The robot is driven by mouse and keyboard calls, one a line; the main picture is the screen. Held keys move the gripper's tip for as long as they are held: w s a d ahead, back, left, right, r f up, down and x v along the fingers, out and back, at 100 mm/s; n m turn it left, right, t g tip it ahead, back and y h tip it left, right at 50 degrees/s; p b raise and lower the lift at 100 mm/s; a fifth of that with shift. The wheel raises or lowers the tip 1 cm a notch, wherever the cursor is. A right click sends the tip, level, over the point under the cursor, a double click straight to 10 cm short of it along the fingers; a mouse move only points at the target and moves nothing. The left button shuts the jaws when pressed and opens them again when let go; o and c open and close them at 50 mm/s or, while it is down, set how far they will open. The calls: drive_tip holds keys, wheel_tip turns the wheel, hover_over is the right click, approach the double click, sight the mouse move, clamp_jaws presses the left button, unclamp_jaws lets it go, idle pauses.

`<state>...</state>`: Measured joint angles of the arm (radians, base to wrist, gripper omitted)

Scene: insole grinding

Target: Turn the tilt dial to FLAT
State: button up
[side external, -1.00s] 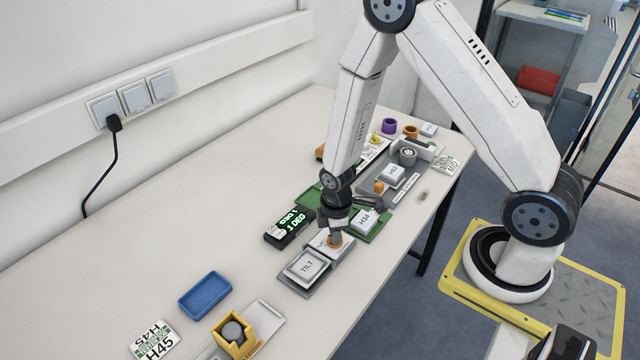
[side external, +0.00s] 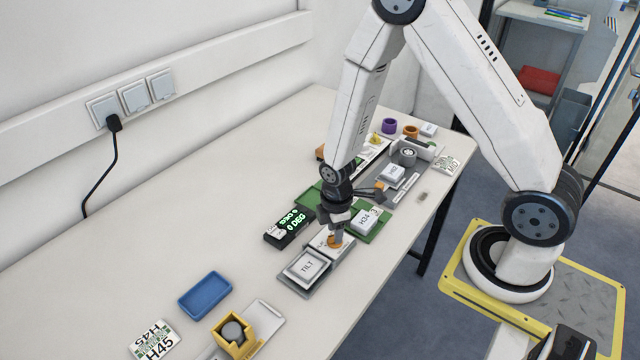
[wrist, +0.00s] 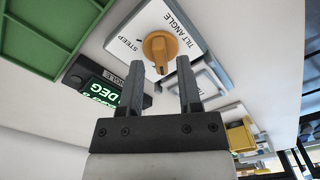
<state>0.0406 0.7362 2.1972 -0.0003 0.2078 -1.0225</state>
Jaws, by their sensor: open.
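The orange tilt dial (side external: 335,242) sits on a white plate marked TILT ANGLE (wrist: 192,24). The word STEEP shows on the plate left of the dial in the wrist view; a FLAT mark cannot be made out. My gripper (side external: 336,228) points down over the dial, with its fingers apart. In the wrist view the dial (wrist: 160,48) lies just beyond the fingertips, lined up with the gap between them; whether a finger touches it is unclear. The black angle display (side external: 288,229) beside it reads 0 DEG in green.
A grey TILT button (side external: 308,267) stands in front of the dial. A green tray (side external: 381,231) with a white H34 block lies behind. A blue tray (side external: 205,295) and a yellow holder (side external: 238,345) stand at the front. The table's left side is clear.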

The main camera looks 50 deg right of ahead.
drive_tip(key=shift+r, duration=2.75)
drive_tip(key=shift+s+a+r+m, duration=0.1)
drive_tip(key=shift+r+m, duration=0.3)
drive_tip(key=shift+r, duration=0.1)
drive_tip(key=s+a+r+m+t, duration=0.1)
drive_tip(key=s+r+m, duration=0.4)
drive_tip(key=r+m, duration=0.5)
drive_tip(key=shift+t, duration=0.8)
